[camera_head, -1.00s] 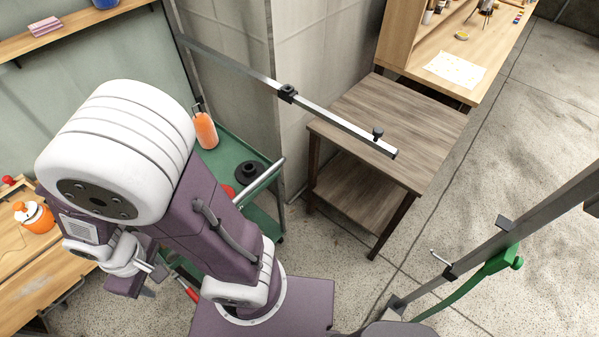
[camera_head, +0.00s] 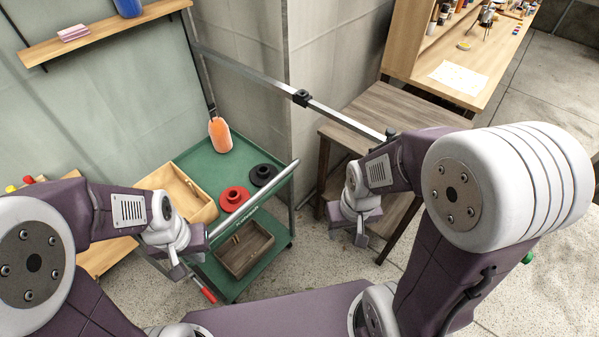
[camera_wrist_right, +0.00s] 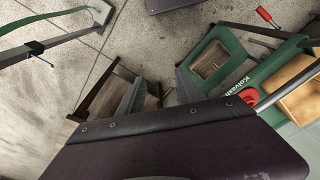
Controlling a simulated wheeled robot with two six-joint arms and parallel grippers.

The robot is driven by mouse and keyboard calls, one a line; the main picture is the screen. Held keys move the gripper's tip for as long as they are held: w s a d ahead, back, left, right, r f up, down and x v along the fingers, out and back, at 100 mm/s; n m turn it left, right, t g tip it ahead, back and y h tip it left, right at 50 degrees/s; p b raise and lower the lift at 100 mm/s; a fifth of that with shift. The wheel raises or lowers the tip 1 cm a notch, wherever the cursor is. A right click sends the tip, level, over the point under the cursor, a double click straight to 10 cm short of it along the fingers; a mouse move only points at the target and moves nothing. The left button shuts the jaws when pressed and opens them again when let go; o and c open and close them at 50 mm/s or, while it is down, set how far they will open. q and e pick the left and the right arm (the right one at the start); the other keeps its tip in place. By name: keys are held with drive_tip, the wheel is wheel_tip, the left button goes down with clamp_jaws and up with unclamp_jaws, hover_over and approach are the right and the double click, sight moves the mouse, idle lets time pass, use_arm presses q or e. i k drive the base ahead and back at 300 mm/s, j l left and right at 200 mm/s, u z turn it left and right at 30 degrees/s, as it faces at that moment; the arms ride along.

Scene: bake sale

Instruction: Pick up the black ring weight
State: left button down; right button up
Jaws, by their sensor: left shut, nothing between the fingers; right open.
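The black ring weight (camera_head: 263,175) lies on the green top of the cart (camera_head: 222,163), near its right end by the silver handle bar. It is a dark stepped disc, right of a similar red ring weight (camera_head: 234,198). My left gripper (camera_head: 187,268) is shut and empty, over the cart's front left side, apart from both weights. My right gripper (camera_head: 361,233) is open and empty, right of the cart and pointing down. In the right wrist view its fingers (camera_wrist_right: 160,92) are spread above the floor; I cannot make out the black weight there.
The handle bar (camera_head: 255,198) runs along the cart's near edge. An orange bottle (camera_head: 220,135) and a wooden tray (camera_head: 205,209) are on the cart top; a wooden crate (camera_head: 246,257) is below. A dark wooden table (camera_head: 370,106) stands right, with bare floor between.

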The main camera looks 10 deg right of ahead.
sight(260, 175)
drive_tip(key=i+u, duration=0.2)
drive_tip(key=u, duration=0.15)
drive_tip(key=i+l+u, duration=0.15)
drive_tip(key=u, duration=0.25)
drive_tip(key=i+l+u, duration=0.2)
drive_tip(key=u, duration=0.15)
